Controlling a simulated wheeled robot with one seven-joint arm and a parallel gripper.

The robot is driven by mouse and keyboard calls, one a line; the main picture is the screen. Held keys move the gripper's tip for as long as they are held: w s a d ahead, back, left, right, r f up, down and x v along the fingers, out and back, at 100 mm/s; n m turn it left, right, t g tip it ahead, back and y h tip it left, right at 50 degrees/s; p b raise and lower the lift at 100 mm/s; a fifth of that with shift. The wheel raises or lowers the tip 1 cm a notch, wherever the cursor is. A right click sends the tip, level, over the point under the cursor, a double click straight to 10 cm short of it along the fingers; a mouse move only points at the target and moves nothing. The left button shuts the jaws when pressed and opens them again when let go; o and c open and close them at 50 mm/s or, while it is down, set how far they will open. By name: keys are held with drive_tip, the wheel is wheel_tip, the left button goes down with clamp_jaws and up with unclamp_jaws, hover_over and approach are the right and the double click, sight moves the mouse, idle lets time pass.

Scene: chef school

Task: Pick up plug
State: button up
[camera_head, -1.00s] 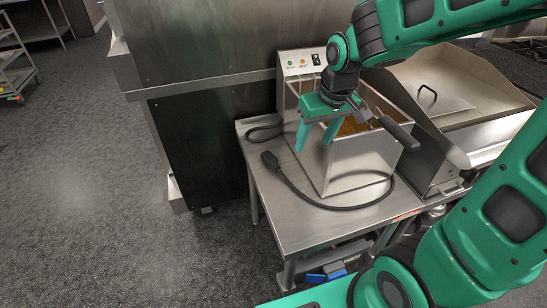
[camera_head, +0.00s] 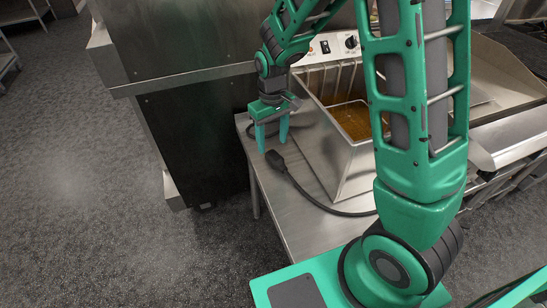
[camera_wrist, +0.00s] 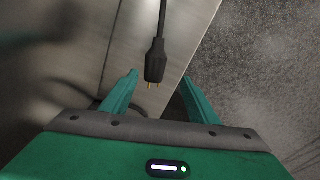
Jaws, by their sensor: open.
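The black plug (camera_head: 275,160) lies at the end of a dark cord (camera_head: 320,203) near the left edge of the steel table (camera_head: 290,215). In the wrist view the plug (camera_wrist: 155,62) shows its metal prongs pointing toward my gripper, between the two finger lines. My gripper (camera_head: 272,143) points down just behind the plug in the head view. Its green fingers are apart and nothing is held; they also show in the wrist view (camera_wrist: 158,92). I cannot tell the exact height of the fingertips above the table.
A tall steel and black cabinet (camera_head: 190,140) rises on the left. A second cord loop lies behind my gripper. The floor at left is clear.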

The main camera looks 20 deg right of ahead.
sight(275, 156)
drive_tip(key=f, duration=0.6)
drive_tip(key=d+f, duration=0.1)
drive_tip(key=f, duration=0.1)
drive_tip(key=shift+w+f, duration=0.1)
drive_tip(key=shift+f, duration=0.3)
drive_tip(key=shift+c, duration=0.6)
drive_tip(key=c, duration=1)
